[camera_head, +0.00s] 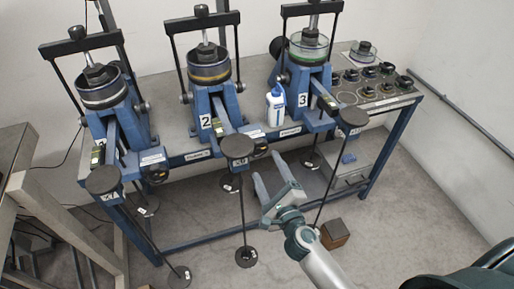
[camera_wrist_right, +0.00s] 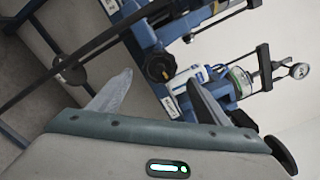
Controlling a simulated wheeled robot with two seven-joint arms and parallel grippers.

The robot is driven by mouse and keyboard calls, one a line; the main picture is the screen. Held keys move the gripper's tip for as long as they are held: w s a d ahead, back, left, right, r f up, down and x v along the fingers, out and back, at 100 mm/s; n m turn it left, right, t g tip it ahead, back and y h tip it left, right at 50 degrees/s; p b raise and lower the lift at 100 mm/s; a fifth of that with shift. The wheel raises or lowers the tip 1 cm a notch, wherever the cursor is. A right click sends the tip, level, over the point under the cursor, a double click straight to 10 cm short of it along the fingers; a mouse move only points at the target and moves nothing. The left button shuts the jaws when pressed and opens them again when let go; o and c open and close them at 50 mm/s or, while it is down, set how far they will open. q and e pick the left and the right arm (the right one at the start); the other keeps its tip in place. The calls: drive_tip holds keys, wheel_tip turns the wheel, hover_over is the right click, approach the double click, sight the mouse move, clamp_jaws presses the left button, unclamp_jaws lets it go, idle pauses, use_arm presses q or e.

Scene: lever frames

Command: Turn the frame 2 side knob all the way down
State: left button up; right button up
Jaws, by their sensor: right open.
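Frame 2 (camera_head: 209,75) is the middle blue lever frame on the table, marked with a white "2" label. Its side knob (camera_head: 260,146) is small, round and black, low on the frame's right side, just right of the dark lever-end disc (camera_head: 237,146). In the right wrist view a black knob (camera_wrist_right: 159,67), likely the same one, shows beyond the space between my fingertips. My right gripper (camera_head: 271,169) is open and empty, below the knob and apart from it. It also shows in the wrist view (camera_wrist_right: 160,82). My left gripper is not in view.
Frame 1 (camera_head: 104,92) stands left and frame 3 (camera_head: 307,75) right. A white and blue bottle (camera_head: 275,106) stands between frames 2 and 3. Rods with weight discs (camera_head: 246,257) hang before the table. A brown box (camera_head: 334,234) lies on the floor.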

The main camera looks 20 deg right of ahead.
sight(258, 151)
drive_tip(key=w+b, duration=0.1)
drive_tip(key=w, duration=0.8)
drive_tip(key=shift+w+a, duration=0.1)
drive_tip(key=shift+w, duration=0.05)
drive_tip(key=shift+w+f, duration=0.1)
drive_tip(key=shift+f, duration=0.05)
drive_tip(key=c, duration=1.4)
